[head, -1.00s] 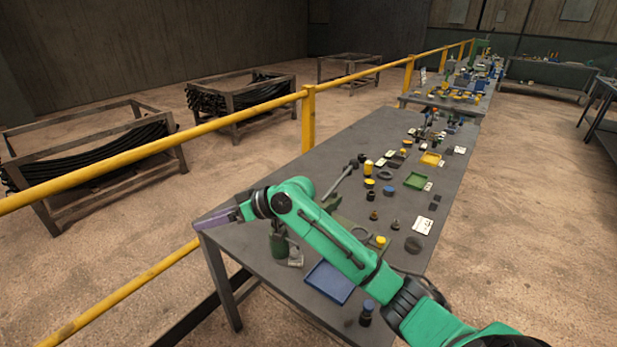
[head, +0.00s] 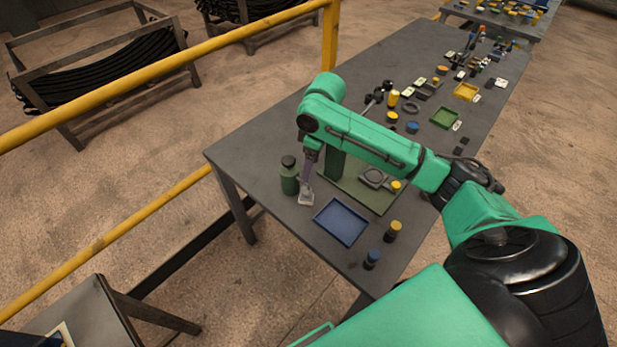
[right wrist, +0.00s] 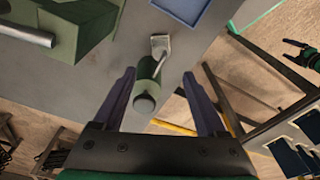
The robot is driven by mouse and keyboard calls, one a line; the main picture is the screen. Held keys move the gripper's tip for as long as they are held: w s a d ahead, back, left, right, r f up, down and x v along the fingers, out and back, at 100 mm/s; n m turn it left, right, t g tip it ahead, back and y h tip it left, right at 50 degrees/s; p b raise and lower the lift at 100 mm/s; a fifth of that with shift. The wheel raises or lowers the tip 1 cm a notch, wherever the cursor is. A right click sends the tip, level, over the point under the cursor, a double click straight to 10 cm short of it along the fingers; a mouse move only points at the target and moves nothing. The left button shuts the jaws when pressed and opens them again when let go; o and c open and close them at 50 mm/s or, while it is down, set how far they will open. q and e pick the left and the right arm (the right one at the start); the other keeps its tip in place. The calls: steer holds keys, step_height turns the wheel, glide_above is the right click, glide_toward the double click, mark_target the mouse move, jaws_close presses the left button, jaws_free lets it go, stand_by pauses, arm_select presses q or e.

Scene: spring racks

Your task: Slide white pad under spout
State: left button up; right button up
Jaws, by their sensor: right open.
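A green bottle (head: 289,178) with a dark cap stands near the table's left corner; it also shows in the right wrist view (right wrist: 147,88). A thin grey spout (right wrist: 161,66) runs from it toward a small white pad (right wrist: 160,44). The pad (head: 306,198) lies on the table beside the bottle; I cannot tell how far it is under the spout. My right gripper (head: 308,172) is close to the bottle, its purple fingers (right wrist: 158,74) open on either side of it in the wrist view. A dark two-pronged end, perhaps my left gripper (right wrist: 298,52), shows small.
A blue tray (head: 341,222) lies close to the pad, with a yellow-topped jar (head: 393,231) and a blue-topped jar (head: 372,259) near it. A green stand (head: 335,164) is just beyond my gripper.

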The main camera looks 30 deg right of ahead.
mark_target(307, 185)
steer(key=f, duration=0.8)
steer(key=w+a+f, duration=0.1)
steer(key=f, duration=0.3)
steer(key=shift+a+p, duration=0.1)
steer(key=shift+p, duration=0.3)
jaws_close()
steer(key=shift+o, duration=0.3)
jaws_free()
steer(key=shift+r, duration=0.1)
step_height(307, 185, up, 14)
steer(key=s+d+b, duration=0.1)
steer(key=shift+s+r, duration=0.15)
steer(key=shift+r, duration=0.05)
steer(key=shift+d, duration=0.1)
